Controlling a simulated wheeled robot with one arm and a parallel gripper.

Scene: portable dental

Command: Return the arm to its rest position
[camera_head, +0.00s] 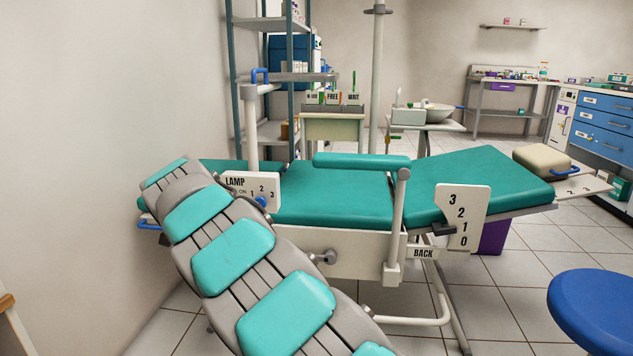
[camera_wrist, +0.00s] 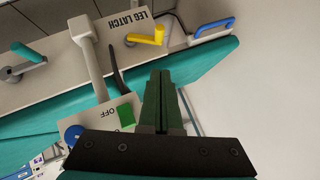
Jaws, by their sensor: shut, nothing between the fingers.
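My arm, grey with teal pads, reaches from the bottom of the head view to the left end of the dental chair (camera_head: 333,197). In the head view my gripper is hidden beyond the arm's far end. In the wrist view my gripper (camera_wrist: 162,76) has its dark green fingers together, with nothing between them. The fingers are close to the chair's teal edge (camera_wrist: 206,66) in that picture. A panel marked LEG LATCH with a yellow lever (camera_wrist: 146,38) lies above them. A green square (camera_wrist: 125,113) beside the word OFF is left of the fingers.
The LAMP panel (camera_head: 250,188) and its white post (camera_head: 251,125) stand close to my arm's far end. A teal armrest (camera_head: 361,161) rises at the chair's near side. A blue stool (camera_head: 597,308) is at lower right. The wall is close on the left. Tiled floor shows between chair and stool.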

